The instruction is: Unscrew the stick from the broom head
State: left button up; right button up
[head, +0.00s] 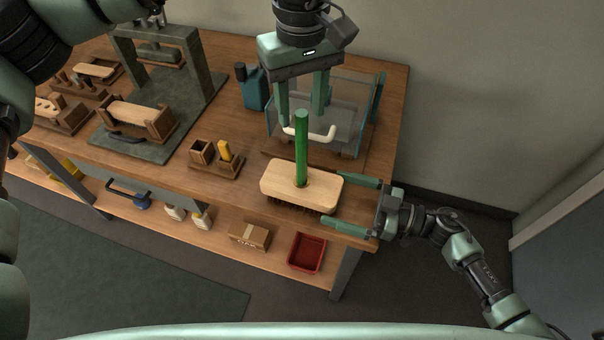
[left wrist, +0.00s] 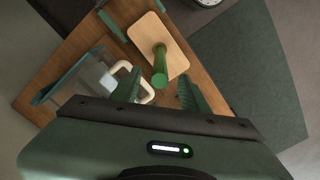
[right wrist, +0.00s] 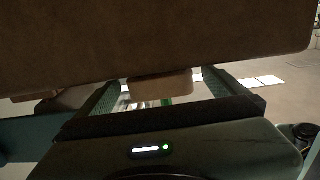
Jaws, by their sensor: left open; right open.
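The broom head (head: 275,186) is a pale wooden block with dark bristles beneath, resting near the front right of the bench. The green stick (head: 301,150) stands upright in its middle. My left gripper (head: 301,116) is open and points down above the block, its fingers on either side of the stick's upper end, not closed on it. The left wrist view shows the stick (left wrist: 160,66) between the open fingers. My right gripper (head: 331,198) is open at the block's right end. The right wrist view shows the block (right wrist: 160,83) between its fingers; contact cannot be told.
A clear box (head: 357,115) with a cream handle (head: 322,138) stands close behind the broom head. A teal bottle (head: 254,88) is to its left. A wooden holder (head: 226,170) and a dark press frame (head: 205,82) stand farther left. A red bin (head: 307,252) sits on the lower shelf.

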aim_at(325, 194)
jog(key=shift+x, duration=1.9)
jog(key=shift+w, duration=0.1)
grip_shut()
pick_arm(q)
notch_tip(325, 194, up, 5)
jog(key=m, duration=0.6)
jog(key=shift+m, duration=0.4)
jog(key=shift+s+r+m, duration=0.1)
jog(key=shift+r+m, duration=0.5)
jog(key=shift+m, duration=0.3)
jog(key=shift+f, duration=0.5)
notch_tip(325, 194, down, 11)
jog(key=shift+r, duration=0.1)
